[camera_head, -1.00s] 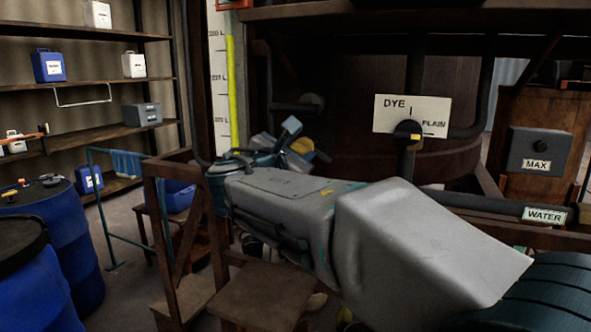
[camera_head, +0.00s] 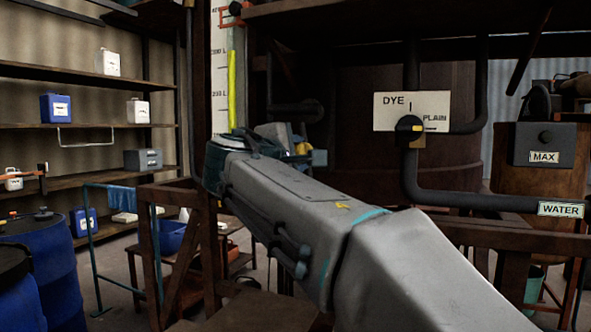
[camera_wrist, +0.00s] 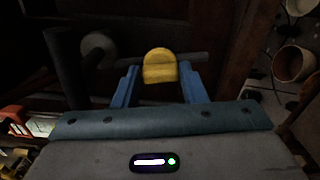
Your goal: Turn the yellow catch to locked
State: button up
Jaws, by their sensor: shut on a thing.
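The yellow catch (camera_wrist: 160,66) has a rounded top and shows between the two blue fingers of my gripper (camera_wrist: 160,78) in the wrist view. My gripper is shut on it. A dark bar runs crosswise behind the catch. In the head view only a small yellow part of the catch (camera_head: 302,148) shows past my wrist, and my gripper is mostly hidden behind my grey arm. No locked mark is readable in either view, so I cannot tell which setting the catch is at.
A wooden frame (camera_head: 170,250) stands close at left, with blue drums (camera_head: 50,255) beyond.

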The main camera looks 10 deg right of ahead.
jog(key=shift+f+m+b, duration=0.15)
jog(key=shift+m+b, duration=0.55)
jog(key=shift+m, duration=0.3)
jog(key=o, duration=1)
jog(key=shift+s, duration=0.1)
jog(key=v, duration=1.3)
jog(key=shift+s+a+p, duration=0.25)
jog(key=shift+p, duration=0.1)
